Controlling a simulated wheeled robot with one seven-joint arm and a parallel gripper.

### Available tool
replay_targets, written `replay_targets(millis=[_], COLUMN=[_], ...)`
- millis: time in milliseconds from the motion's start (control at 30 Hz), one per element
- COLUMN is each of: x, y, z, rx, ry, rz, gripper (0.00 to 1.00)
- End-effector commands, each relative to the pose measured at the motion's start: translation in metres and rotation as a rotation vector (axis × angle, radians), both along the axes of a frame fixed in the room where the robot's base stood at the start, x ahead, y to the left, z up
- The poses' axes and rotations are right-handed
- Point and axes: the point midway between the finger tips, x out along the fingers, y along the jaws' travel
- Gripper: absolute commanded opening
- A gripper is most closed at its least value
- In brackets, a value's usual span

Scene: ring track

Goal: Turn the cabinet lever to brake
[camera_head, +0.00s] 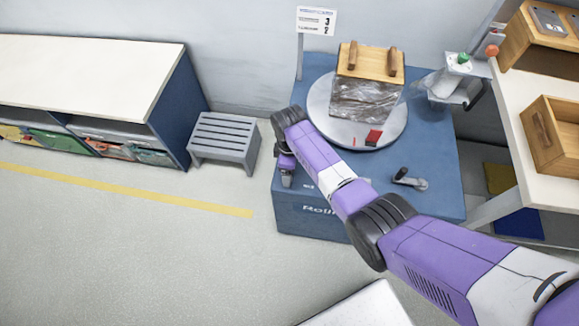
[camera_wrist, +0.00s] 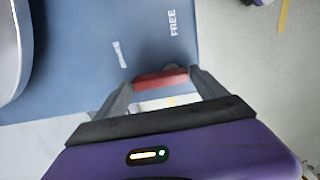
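The blue cabinet (camera_head: 440,200) stands at the centre of the head view, with a round turntable on top. In the wrist view, its blue top (camera_wrist: 75,60) carries the labels FREE (camera_wrist: 173,23) and, fainter, BRAKE (camera_wrist: 120,54). A red lever bar (camera_wrist: 160,78) lies across the space between my fingertips, by a small grey round part. My gripper (camera_wrist: 162,84) has its fingers wide apart, one at each end of the bar; firm contact cannot be made out. In the head view, my gripper (camera_head: 287,172) points down at the cabinet's left front corner, and my arm hides the lever.
A wood-topped wrapped box (camera_head: 365,95) and a red block (camera_head: 373,137) rest on the turntable (camera_head: 320,105). A black-knobbed crank (camera_head: 410,180) is right of my arm. A grey step stool (camera_head: 225,138) stands left. A shelf with wooden boxes (camera_head: 555,130) is right.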

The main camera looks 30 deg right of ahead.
Motion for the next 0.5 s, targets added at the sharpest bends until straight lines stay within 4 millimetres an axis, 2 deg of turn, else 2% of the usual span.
replay_targets(millis=[367, 500], x=[0.0, 0.0], y=[0.0, 0.0], z=[0.001, 0.011], rx=[0.0, 0.0], ry=[0.001, -0.001], rz=[-0.002, -0.002], gripper=[0.96, 0.96])
